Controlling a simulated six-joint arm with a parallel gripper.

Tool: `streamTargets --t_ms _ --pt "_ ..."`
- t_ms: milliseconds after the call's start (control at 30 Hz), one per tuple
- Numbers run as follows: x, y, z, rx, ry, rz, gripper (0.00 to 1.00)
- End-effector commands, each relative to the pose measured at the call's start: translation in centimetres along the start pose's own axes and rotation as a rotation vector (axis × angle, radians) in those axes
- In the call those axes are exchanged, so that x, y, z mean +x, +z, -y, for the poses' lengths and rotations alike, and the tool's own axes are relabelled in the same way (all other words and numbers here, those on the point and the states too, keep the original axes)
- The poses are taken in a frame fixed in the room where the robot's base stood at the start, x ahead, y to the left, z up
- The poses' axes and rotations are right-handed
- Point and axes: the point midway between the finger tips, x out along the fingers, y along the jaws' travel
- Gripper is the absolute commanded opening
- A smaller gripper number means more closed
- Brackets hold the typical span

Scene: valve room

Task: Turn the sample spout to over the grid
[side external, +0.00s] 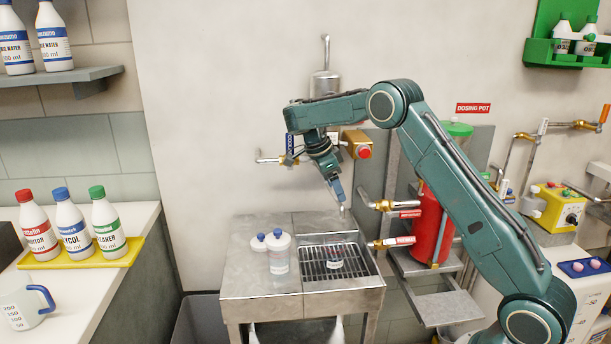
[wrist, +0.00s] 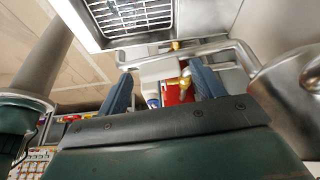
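The grid (side external: 350,272) is a dark slatted drain set in the right part of the steel bench top. It shows at the top of the wrist view (wrist: 125,12). A bent steel pipe that looks like the sample spout (wrist: 215,46) crosses the wrist view beyond my fingertips, with a brass fitting near its middle. In the side view I cannot clearly pick the spout out near the brass fittings. My gripper (side external: 342,205) points down above the grid's back edge. In the wrist view its two blue fingers (wrist: 163,82) stand apart, with nothing visibly held between them.
A red dosing pot (side external: 429,225) and brass valves (side external: 384,205) are close right of my gripper. A steel cylinder (wrist: 290,85) is near on the right of the wrist view.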

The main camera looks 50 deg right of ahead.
Motion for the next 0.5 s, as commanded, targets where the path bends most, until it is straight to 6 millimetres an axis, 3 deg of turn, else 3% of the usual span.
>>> streamTargets --t_ms 500 --pt "0.15 -0.37 -0.02 -0.029 -0.012 -0.001 0.67"
